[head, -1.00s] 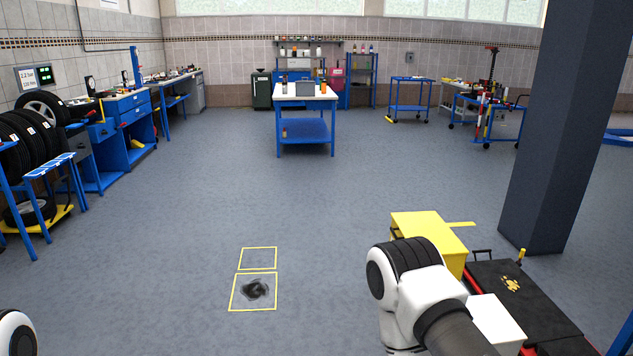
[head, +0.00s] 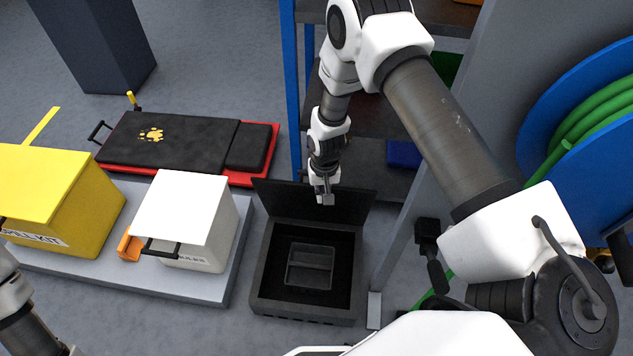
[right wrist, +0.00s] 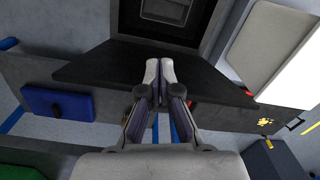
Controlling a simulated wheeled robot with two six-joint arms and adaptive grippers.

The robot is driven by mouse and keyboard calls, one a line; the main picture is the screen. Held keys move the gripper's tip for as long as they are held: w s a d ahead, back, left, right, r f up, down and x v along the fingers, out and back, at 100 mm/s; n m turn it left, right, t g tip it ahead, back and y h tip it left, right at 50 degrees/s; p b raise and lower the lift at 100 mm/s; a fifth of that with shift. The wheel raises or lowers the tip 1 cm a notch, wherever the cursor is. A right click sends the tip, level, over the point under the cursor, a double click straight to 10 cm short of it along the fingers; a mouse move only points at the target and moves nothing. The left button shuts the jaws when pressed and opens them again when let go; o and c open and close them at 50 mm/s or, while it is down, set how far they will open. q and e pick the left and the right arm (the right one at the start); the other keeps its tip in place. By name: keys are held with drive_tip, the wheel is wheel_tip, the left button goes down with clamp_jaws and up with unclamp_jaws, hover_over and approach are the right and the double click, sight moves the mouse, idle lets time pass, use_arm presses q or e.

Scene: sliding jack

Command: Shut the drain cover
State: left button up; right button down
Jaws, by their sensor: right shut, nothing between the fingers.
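The drain cover (head: 350,205) is a flat dark panel standing open, roughly upright, at the back edge of a black square drain box (head: 262,285). The box is open on top, with a grey divided insert (head: 310,267) inside. My right gripper (head: 325,199) is shut and empty, close to the cover's upper part in the head view. In the right wrist view the shut fingertips (right wrist: 160,66) lie over the cover (right wrist: 100,72); I cannot tell whether they touch it. Part of my left arm shows at the lower left, but its fingers are not visible.
A white box (head: 185,215) and a yellow kit box (head: 50,200) stand on a grey platform left of the drain. A black and red creeper (head: 170,140) lies behind. A blue-framed shelf (head: 290,90) is close behind the cover; a blue hose reel (head: 570,110) is at right.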

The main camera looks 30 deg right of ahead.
drive_tip(key=shift+m, duration=0.6)
drive_tip(key=w+d, duration=0.1)
drive_tip(key=w, duration=0.1)
drive_tip(key=w+d+b, duration=0.1)
drive_tip(key=w, duration=0.1)
drive_tip(key=w+d+b, duration=0.1)
drive_tip(key=w, duration=0.2)
drive_tip(key=shift+d, duration=0.15)
drive_tip(key=w+d+r+m+b, duration=0.2)
drive_tip(key=w+d+r, duration=0.1)
drive_tip(key=w+r, duration=0.25)
drive_tip(key=f, duration=0.2)
drive_tip(key=f+b, duration=0.1)
drive_tip(key=f, duration=0.2)
drive_tip(key=f+b, duration=0.1)
drive_tip(key=f, duration=0.2)
drive_tip(key=shift+s+d+f, duration=0.1)
drive_tip(key=shift+s+f, duration=0.05)
drive_tip(key=shift+s, duration=0.15)
drive_tip(key=s, duration=0.1)
drive_tip(key=s+a+f, duration=0.1)
drive_tip(key=s+a, duration=0.1)
drive_tip(key=shift+a+f, duration=0.25)
use_arm(q)
wheel_tip(320, 180, down, 8)
use_arm(e)
drive_tip(key=shift+s+f, duration=0.1)
